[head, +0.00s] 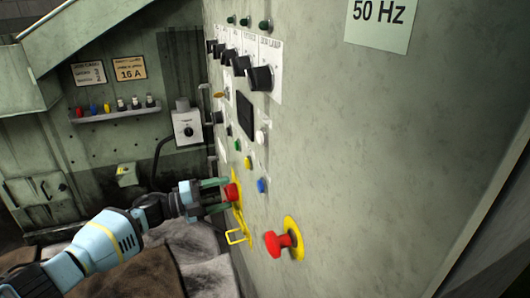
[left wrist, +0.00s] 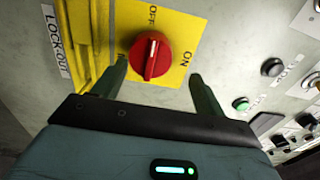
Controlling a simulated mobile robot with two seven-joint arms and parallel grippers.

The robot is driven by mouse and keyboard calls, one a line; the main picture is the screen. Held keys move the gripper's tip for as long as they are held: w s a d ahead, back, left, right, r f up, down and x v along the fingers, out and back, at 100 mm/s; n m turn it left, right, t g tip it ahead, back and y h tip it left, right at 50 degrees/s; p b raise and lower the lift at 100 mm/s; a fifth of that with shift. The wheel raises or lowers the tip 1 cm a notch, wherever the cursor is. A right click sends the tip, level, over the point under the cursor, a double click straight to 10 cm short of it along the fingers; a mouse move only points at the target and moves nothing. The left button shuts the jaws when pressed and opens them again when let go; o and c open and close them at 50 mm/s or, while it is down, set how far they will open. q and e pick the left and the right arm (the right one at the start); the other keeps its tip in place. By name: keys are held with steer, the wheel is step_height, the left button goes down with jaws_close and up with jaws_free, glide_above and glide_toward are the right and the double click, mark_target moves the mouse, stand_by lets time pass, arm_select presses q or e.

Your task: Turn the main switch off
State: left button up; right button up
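The main switch is a red rotary knob (left wrist: 151,56) on a yellow plate (left wrist: 178,27) marked OFF and ON, with a LOCK-OUT label beside it. In the left wrist view the knob's white mark lies along its raised grip. The knob also shows in the head view (head: 232,193), on the grey cabinet's front. My left gripper (head: 222,194) is open in front of it. In the left wrist view the gripper's fingers (left wrist: 160,82) stand apart on either side of the knob's lower part. I cannot tell whether they touch it. My right gripper is not in view.
A red mushroom button (head: 280,243) on a yellow disc sticks out of the cabinet (head: 350,150) right of the switch. A yellow hasp (head: 238,236) hangs just below the switch. Black knobs (head: 261,78) and small coloured buttons lie above.

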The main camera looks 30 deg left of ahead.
arm_select(q)
steer(key=r+p+v, duration=0.1)
steer(key=v, duration=0.6)
steer(key=shift+s, duration=0.5)
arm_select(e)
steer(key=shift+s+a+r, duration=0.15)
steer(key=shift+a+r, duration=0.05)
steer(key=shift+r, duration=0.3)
arm_select(q)
steer(key=shift+w, duration=0.15)
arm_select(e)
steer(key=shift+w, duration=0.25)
